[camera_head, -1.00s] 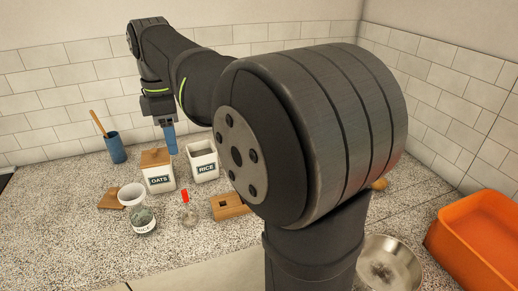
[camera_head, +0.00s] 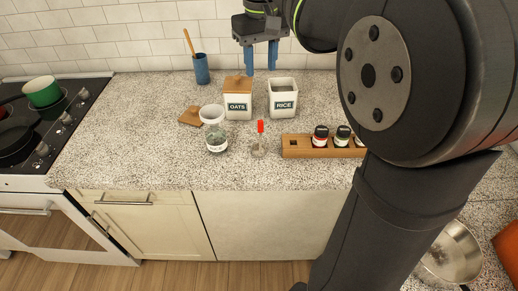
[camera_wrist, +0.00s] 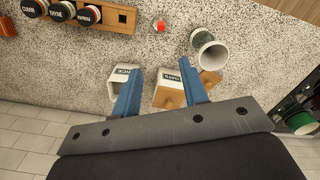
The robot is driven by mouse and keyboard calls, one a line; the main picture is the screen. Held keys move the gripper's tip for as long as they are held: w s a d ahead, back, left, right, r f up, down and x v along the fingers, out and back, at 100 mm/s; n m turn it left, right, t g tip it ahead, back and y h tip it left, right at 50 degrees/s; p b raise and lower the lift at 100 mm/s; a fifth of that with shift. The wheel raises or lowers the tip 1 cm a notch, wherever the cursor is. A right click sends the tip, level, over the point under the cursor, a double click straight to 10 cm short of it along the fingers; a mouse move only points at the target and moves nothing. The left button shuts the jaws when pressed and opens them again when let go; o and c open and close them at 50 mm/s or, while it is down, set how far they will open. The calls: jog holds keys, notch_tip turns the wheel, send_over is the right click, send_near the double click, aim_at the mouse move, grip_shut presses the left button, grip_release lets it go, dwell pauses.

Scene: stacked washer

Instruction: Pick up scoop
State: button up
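I cannot make out a scoop for certain in either view. My gripper (camera_head: 260,68) is open and empty, its two blue fingers pointing down above and behind the canisters. In the wrist view the fingers (camera_wrist: 163,76) are apart, with the canisters between and beside them. The white RICE canister (camera_head: 282,101) is open at the top; its inside is too small to read. The white OATS canister (camera_head: 238,107) has a wooden lid (camera_head: 238,83). A blue cup (camera_head: 201,70) at the back holds a wooden-handled utensil (camera_head: 188,42), whose lower end is hidden.
A wooden piece (camera_head: 191,117) lies left. The stove (camera_head: 70,120) is far left; a metal bowl (camera_head: 447,255) is lower right.

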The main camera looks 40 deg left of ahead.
notch_tip(320, 180, down, 17)
jog(key=m, duration=0.3)
jog(key=shift+f, duration=0.2)
jog(key=shift+s, duration=0.1)
grip_shut()
dwell(0.4)
